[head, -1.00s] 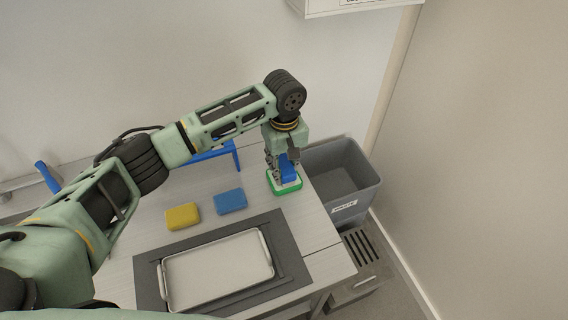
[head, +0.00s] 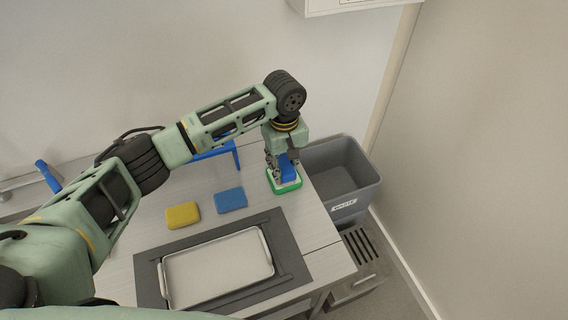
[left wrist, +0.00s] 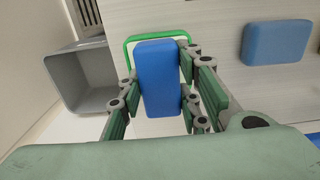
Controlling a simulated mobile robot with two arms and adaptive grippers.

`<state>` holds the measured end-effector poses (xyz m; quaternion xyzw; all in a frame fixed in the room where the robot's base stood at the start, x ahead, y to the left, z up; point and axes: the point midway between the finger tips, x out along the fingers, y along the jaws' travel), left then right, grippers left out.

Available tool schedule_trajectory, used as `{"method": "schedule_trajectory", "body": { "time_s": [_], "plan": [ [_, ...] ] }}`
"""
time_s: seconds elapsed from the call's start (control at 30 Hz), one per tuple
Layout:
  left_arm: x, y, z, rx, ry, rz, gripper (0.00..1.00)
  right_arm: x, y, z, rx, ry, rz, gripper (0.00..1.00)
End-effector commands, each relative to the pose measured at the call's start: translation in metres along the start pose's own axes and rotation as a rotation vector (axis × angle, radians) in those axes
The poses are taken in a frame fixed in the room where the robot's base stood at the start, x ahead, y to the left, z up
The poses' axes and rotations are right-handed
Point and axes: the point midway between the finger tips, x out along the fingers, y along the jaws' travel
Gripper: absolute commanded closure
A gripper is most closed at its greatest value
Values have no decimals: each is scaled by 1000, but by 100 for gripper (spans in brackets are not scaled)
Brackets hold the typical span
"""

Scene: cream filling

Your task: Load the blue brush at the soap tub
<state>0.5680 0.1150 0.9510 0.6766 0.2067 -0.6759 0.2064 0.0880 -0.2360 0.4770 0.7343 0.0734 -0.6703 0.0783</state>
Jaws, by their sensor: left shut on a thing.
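My left gripper (head: 284,164) is shut on the blue brush (head: 288,172), pointing down at the right side of the table. In the left wrist view the brush (left wrist: 158,80) is a blue block between the two fingers of the gripper (left wrist: 160,95). The soap tub (head: 285,188) has a green rim and pale inside, and is directly under the brush. Its green rim also shows behind the brush in the left wrist view (left wrist: 128,50). I cannot tell whether the brush's underside touches the soap. My right gripper is not in view.
A yellow sponge (head: 183,215) and a blue sponge (head: 231,200) lie left of the tub. A metal tray (head: 268,252) rests on a dark mat (head: 146,283) in front. A grey bin (head: 366,172) stands right of the table. A blue stand (head: 236,154) is behind the arm.

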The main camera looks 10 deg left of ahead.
Motion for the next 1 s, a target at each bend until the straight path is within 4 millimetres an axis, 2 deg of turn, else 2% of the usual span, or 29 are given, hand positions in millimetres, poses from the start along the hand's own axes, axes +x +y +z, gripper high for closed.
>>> {"method": "schedule_trajectory", "body": {
  "time_s": [1.0],
  "plan": [
    [2, -1, 0, 0, -1, -2, 89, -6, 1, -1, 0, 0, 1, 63]
  ]
}}
